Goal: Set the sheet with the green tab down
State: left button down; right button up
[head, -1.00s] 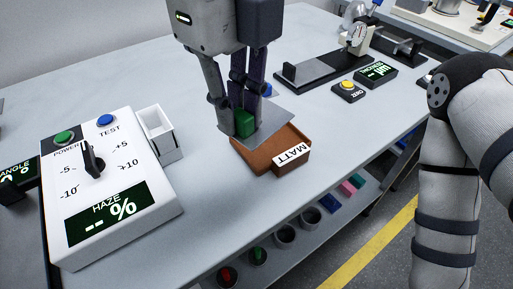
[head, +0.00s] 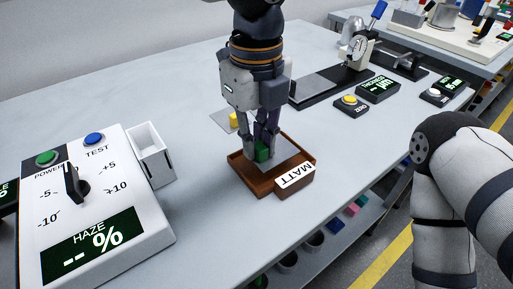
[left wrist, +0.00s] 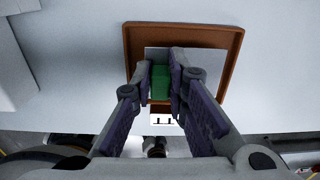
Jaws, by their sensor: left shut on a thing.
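My left gripper (head: 262,148) is shut on the green tab (head: 262,155) of a thin grey sheet (head: 288,155). The gripper points down over a shallow brown tray (head: 248,180) labelled MATT. The sheet lies within the tray's outline, and whether it rests on the tray floor I cannot tell. In the left wrist view the green tab (left wrist: 161,82) is between the two fingers, and the sheet (left wrist: 210,62) is inside the tray's rim (left wrist: 130,45). The fingers hide part of the sheet. My right gripper is out of view.
Another sheet with a yellow tab (head: 234,119) lies behind the tray. A white haze meter (head: 120,215) and an open white box (head: 150,155) stand to the left. A yellow button (head: 349,101) and a gauge stand (head: 355,50) are at the back right. The table's front edge is close to the tray.

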aim_at(257, 143)
pick_arm(q)
notch_tip(257, 143, down, 2)
jog(key=shift+s+f, duration=0.1)
jog(key=c, duration=1.9)
grip_release()
jog(key=shift+f, duration=0.1)
notch_tip(257, 143, up, 12)
jog(key=shift+r+p, duration=0.2)
jog(key=shift+p, duration=0.25)
